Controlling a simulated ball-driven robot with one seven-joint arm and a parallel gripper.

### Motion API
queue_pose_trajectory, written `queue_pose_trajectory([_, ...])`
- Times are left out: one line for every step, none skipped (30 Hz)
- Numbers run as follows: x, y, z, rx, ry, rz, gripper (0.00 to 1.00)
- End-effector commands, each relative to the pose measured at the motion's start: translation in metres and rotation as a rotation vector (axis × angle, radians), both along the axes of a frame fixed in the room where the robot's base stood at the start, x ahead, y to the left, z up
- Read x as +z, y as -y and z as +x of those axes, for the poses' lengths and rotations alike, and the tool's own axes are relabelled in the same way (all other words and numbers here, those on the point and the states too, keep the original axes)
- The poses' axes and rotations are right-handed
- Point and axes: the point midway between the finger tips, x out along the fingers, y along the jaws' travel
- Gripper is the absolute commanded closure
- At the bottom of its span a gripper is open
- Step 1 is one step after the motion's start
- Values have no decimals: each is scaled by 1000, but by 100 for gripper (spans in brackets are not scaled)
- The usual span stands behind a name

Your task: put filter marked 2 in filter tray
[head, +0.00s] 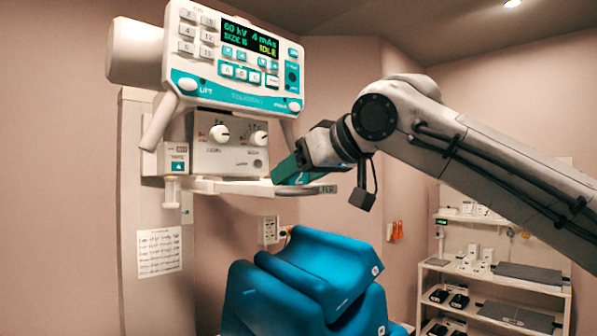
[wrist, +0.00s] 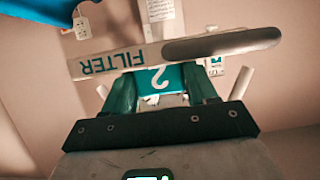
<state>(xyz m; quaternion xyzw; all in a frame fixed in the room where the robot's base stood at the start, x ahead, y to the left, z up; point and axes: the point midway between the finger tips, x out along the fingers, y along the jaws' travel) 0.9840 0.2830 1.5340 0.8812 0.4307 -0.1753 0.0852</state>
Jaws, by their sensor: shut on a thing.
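In the wrist view the teal filter marked 2 (wrist: 172,77) sits between the two green fingers of my gripper (wrist: 162,90), which is shut on it. The "2" appears upside down. The filter tray (wrist: 125,62), with FILTER on its front strip, lies just beyond the fingers, and the filter's far edge meets that strip in the picture. In the head view my gripper (head: 288,172) is at the right end of the tray (head: 225,187), under the x-ray head.
The x-ray head (head: 235,60) with its control panel hangs directly above the tray, with a knobbed box (head: 228,158) beneath it. A blue padded chair (head: 325,265) stands below. A shelf rack (head: 490,290) with small items is at the right. The air right of the tray is occupied by my arm.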

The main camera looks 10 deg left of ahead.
Motion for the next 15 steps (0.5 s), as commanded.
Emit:
queue_pose_trajectory([0,0,0,0,1,1,76])
queue_pose_trajectory([0,0,0,0,1,1,76])
queue_pose_trajectory([-1,0,0,0,1,1,76])
queue_pose_trajectory([-2,0,0,0,1,1,76])
queue_pose_trajectory([-2,0,0,0,1,-1,41])
queue_pose_trajectory([-2,0,0,0,1,-1,37])
queue_pose_trajectory([-2,0,0,0,1,-1,34])
queue_pose_trajectory([-2,0,0,0,1,-1,31])
queue_pose_trajectory([-2,0,0,0,1,-1,28])
queue_pose_trajectory([-2,0,0,0,1,-1,25])
queue_pose_trajectory([-2,0,0,0,1,-1,22])
queue_pose_trajectory([-2,0,0,0,1,-1,18])
queue_pose_trajectory([-1,0,0,0,1,-1,17])
queue_pose_trajectory([-2,0,0,0,1,-1,17])
queue_pose_trajectory([-1,0,0,0,1,-1,17])
